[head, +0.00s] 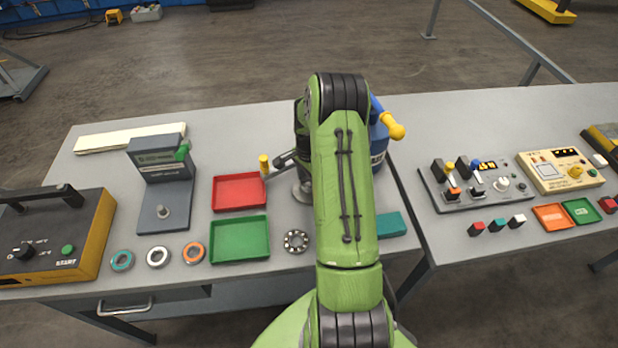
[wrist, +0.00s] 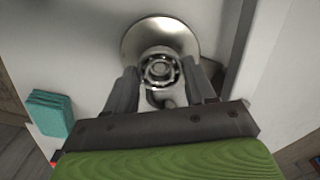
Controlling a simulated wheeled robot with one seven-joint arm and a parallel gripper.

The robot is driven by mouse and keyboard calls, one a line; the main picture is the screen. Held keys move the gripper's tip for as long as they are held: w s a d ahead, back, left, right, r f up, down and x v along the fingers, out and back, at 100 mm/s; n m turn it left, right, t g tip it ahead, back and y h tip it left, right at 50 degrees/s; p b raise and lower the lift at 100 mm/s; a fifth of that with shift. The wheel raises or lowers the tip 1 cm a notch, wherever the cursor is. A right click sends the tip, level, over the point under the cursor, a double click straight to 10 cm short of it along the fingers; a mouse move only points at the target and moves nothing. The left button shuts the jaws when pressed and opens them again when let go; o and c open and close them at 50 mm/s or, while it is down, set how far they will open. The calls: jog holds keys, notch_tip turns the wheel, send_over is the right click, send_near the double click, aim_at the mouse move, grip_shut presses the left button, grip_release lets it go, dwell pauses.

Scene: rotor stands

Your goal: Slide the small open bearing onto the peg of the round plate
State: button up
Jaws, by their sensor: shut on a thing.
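In the wrist view my gripper (wrist: 161,76) is shut on the small open bearing (wrist: 161,58), a metal ring with its balls showing. The bearing is between the fingertips, over the near part of the shiny round plate (wrist: 150,28). Something grey shows in the bearing's bore, perhaps the peg's top; I cannot tell whether the ring is around the peg or above it. In the head view my green arm hides the gripper and the held bearing. Only the left edge of the round plate (head: 301,194) shows beside the arm.
Another open bearing (head: 295,241) lies left of my arm, near a green tray (head: 240,240) and a red tray (head: 239,192). Blue, white and orange-ringed bearings lie farther left. A teal block (head: 391,224) lies right of the arm. A blue machine with a yellow-knobbed lever (head: 393,130) stands behind.

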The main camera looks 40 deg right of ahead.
jog(key=shift+f, duration=0.15)
dwell(0.3)
jog(key=shift+f+b, duration=0.45)
jog(key=shift+b, duration=0.1)
jog(key=o, duration=1.1)
jog(key=shift+c, duration=0.2)
jog(key=shift+o, duration=0.3)
jog(key=shift+o, duration=1.2)
jog(key=shift+r, duration=0.15)
